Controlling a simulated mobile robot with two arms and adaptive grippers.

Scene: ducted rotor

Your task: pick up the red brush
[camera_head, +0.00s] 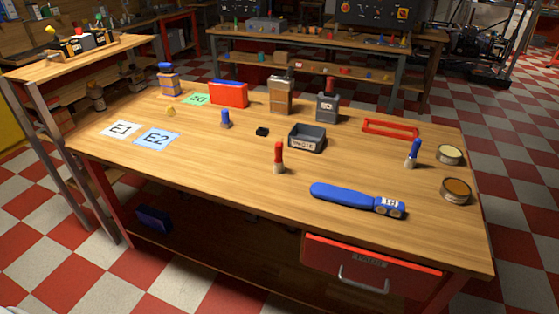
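The red brush (279,155) stands upright on the wooden workbench (230,160), a little in front of the middle. Its red handle points up and its pale lower end rests on the bench top. Nothing touches it and it is fully visible. Neither of my grippers is in view.
A dark grey tray (307,138) stands just behind the red brush. A blue-handled tool (345,197) lies to its front right. A blue brush (413,153) and two round tins (449,154) (456,191) stand at the right.

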